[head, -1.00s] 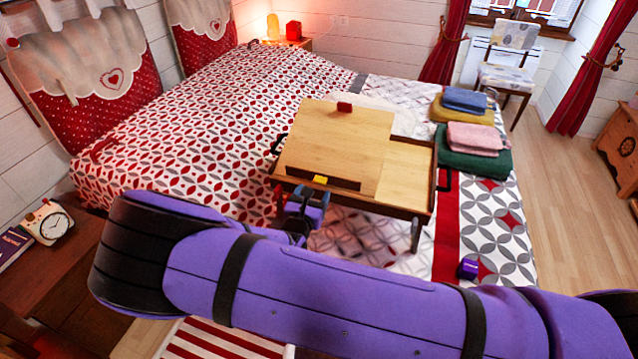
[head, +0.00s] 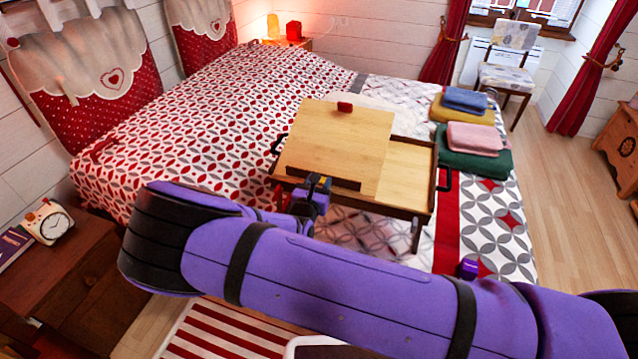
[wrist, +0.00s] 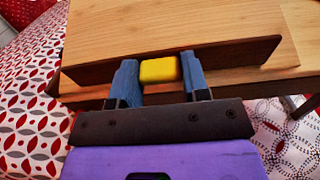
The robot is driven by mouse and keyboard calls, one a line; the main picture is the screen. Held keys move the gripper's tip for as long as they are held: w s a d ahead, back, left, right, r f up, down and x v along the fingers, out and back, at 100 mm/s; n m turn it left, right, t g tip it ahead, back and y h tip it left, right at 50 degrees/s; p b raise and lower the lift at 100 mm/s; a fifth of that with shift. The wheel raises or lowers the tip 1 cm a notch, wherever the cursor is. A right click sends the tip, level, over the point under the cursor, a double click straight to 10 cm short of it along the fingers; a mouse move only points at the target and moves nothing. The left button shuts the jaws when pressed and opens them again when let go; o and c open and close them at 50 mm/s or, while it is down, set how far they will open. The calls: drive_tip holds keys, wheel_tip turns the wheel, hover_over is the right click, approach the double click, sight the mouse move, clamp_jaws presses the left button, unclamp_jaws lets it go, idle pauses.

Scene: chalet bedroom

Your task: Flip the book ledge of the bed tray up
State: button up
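The bed tray (head: 425,150) stands on the bed, with a light wood panel (head: 335,135) on its left part. The book ledge (head: 346,184) is a dark brown strip along the panel's near edge. It also shows in the wrist view (wrist: 225,57), with a yellow tab (wrist: 158,70) at its near side. I cannot tell the ledge's exact angle. My gripper (head: 315,182) is at the middle of the ledge and hides the tab in the head view. In the wrist view my gripper (wrist: 159,72) is open, with one blue finger close on each side of the tab; contact is unclear.
A small red block (head: 345,107) sits at the panel's far edge. Folded towels (head: 470,138) lie right of the tray. A nightstand with a clock (head: 48,222) stands at left. The patterned bedding left of the tray is clear.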

drive_tip(key=shift+s+f+t+h, duration=0.15)
drive_tip(key=shift+f+t+h, duration=0.1)
drive_tip(key=shift+t, duration=0.45)
drive_tip(key=shift+s+f+t+h, duration=0.15)
drive_tip(key=shift+f+t+h, duration=0.1)
drive_tip(key=shift+t, duration=0.45)
drive_tip(key=o, duration=0.9)
drive_tip(key=v, duration=1)
drive_tip(key=shift+s+a+f, duration=0.1)
drive_tip(key=shift+s+a, duration=0.1)
drive_tip(key=shift+s, duration=0.15)
